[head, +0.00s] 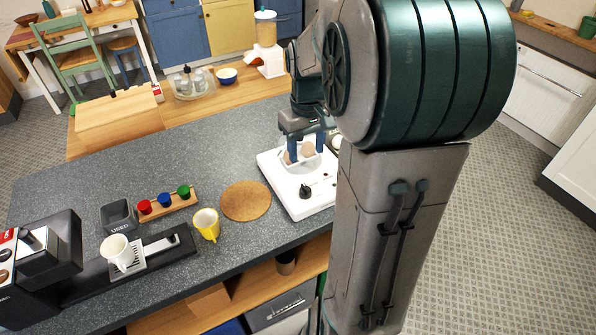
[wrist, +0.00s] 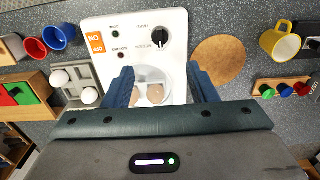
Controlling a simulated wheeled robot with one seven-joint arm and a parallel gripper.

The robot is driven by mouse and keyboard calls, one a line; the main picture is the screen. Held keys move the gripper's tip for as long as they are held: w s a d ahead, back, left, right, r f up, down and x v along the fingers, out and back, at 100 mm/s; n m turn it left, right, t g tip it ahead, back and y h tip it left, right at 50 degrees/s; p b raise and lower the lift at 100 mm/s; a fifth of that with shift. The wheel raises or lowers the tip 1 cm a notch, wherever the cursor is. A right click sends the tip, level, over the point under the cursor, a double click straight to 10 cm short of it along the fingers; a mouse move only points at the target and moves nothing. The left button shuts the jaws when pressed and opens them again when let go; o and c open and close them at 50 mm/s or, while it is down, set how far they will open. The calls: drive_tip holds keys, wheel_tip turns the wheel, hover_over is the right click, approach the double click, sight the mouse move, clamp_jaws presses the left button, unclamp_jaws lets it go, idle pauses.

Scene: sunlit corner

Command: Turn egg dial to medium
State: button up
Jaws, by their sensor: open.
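The white egg cooker (head: 275,180) stands on the grey counter, partly hidden by my arm in the head view. Its black egg dial (head: 305,191) is on the near end of the top, and the wrist view shows the dial (wrist: 159,40) beside small printed labels too blurred to read. Brownish eggs (wrist: 154,93) sit in the cooker's round bowl. My gripper (wrist: 160,69) is open and empty, its blue fingers apart above the bowl with the eggs between them. In the head view my gripper (head: 305,148) is over the bowl, apart from the dial.
A round cork mat (head: 245,201) and a yellow mug (head: 206,224) stand left of the cooker. A rack with red, blue and green knobs (head: 165,203) is farther left. In the wrist view, an egg tray (wrist: 83,73) is close by the cooker's left side.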

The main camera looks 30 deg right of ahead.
sight(305, 187)
wheel_tip(305, 187, down, 14)
drive_tip(key=shift+r+p, duration=0.25)
drive_tip(key=shift+p, duration=0.2)
drive_tip(key=shift+c, duration=0.3)
drive_tip(key=c, duration=0.9)
